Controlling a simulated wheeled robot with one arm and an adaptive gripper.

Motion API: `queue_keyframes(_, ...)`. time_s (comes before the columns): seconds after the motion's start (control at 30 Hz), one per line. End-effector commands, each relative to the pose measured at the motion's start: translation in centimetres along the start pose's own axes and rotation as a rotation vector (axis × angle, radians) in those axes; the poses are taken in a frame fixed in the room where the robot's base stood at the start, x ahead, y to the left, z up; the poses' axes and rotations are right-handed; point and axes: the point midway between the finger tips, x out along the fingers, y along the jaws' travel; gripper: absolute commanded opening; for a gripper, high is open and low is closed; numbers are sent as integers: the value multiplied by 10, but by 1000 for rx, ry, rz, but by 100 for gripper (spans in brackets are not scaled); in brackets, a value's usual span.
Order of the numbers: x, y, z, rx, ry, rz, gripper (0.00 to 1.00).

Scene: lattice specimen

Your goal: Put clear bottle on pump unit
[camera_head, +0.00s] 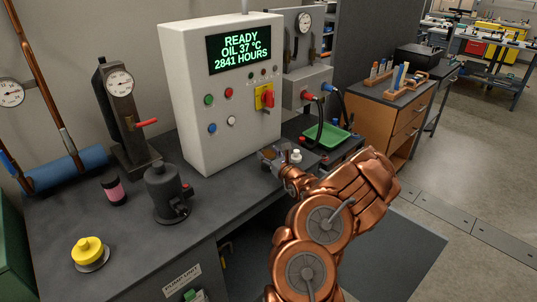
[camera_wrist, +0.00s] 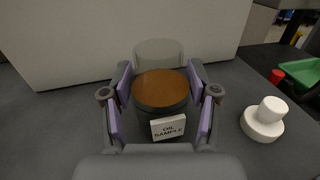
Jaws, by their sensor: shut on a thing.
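A clear bottle (camera_wrist: 158,50) with brown contents and an "OIL SAMPLE" label (camera_wrist: 168,127) stands between the purple-padded fingers of my gripper (camera_wrist: 160,104) in the wrist view. My gripper is shut on it. In the head view my gripper (camera_head: 274,156) is low over the dark bench, in front of the grey control cabinet, and the bottle is hard to make out there. I cannot tell whether its base touches the bench. A "PUMP UNIT" label (camera_head: 182,282) is on the front of the dark bench top (camera_head: 135,235).
A small white capped item (camera_wrist: 262,120) stands right of my gripper. The control cabinet (camera_head: 205,135) rises behind. A dark pump-like body (camera_head: 162,195), a pink-banded jar (camera_head: 113,190) and a yellow knob (camera_head: 88,250) stand left. A green tray (camera_head: 325,136) lies right.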

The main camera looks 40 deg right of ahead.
Motion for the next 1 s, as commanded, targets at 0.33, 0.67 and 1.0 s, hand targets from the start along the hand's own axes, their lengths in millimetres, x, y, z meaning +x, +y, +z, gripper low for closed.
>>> queue_keyframes(0.33,0,0,-2,0,0,1,84)
queue_keyframes(0.67,0,0,0,0,0,0,84)
queue_keyframes(1.0,-37,-1,-1,4,0,-3,84)
